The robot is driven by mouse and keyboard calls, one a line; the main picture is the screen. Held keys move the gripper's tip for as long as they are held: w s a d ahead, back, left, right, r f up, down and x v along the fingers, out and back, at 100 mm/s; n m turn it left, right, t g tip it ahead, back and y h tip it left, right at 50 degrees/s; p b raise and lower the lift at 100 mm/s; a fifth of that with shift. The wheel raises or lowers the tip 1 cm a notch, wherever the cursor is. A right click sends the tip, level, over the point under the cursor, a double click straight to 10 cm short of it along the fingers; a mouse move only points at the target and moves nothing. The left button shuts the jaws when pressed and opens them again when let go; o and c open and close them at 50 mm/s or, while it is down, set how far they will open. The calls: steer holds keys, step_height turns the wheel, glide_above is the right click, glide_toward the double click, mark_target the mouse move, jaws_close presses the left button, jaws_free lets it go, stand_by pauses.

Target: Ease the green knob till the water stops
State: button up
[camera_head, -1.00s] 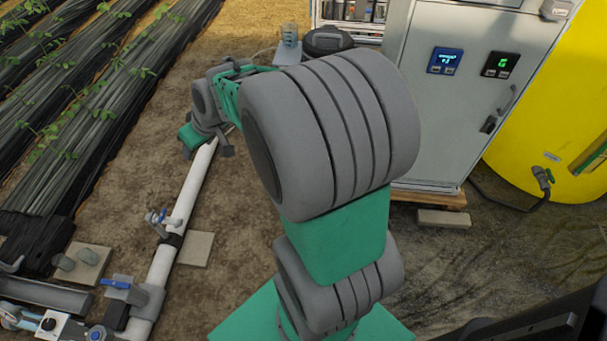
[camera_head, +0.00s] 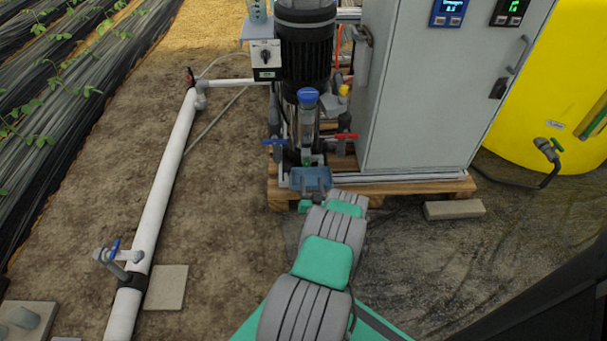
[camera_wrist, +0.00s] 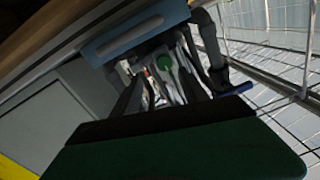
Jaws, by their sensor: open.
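In the head view a small green spot (camera_head: 306,157) shows at the foot of the blue-capped clear cylinder, just behind the same blue tray (camera_head: 311,178). My gripper (camera_head: 306,205) is at the front of the pallet, close to the tray and apart from the knob. It is open with nothing seen in it; its fingertips are hard to make out. I cannot tell whether water is running.
A blue lever (camera_head: 273,142) and a red lever (camera_head: 346,136) flank the cylinder. A dark pump (camera_head: 305,50) stands behind, the grey cabinet (camera_head: 420,100) to the right. A yellow tank (camera_head: 530,110) is farther right. Bare soil lies left, with a white pipe (camera_head: 165,190).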

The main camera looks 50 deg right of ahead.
mark_target(307, 165)
steer(key=b+x, duration=0.1)
steer(key=x, duration=0.1)
steer(key=b+x, duration=0.1)
steer(key=x, duration=0.1)
steer(key=b+x, duration=0.1)
steer(key=x, duration=0.2)
steer(key=shift+w+a+f, duration=0.1)
steer(key=shift+w+a, duration=0.2)
steer(key=shift+a, duration=0.05)
steer(key=shift+w+d, duration=0.2)
steer(key=shift+d, duration=0.1)
jaws_close()
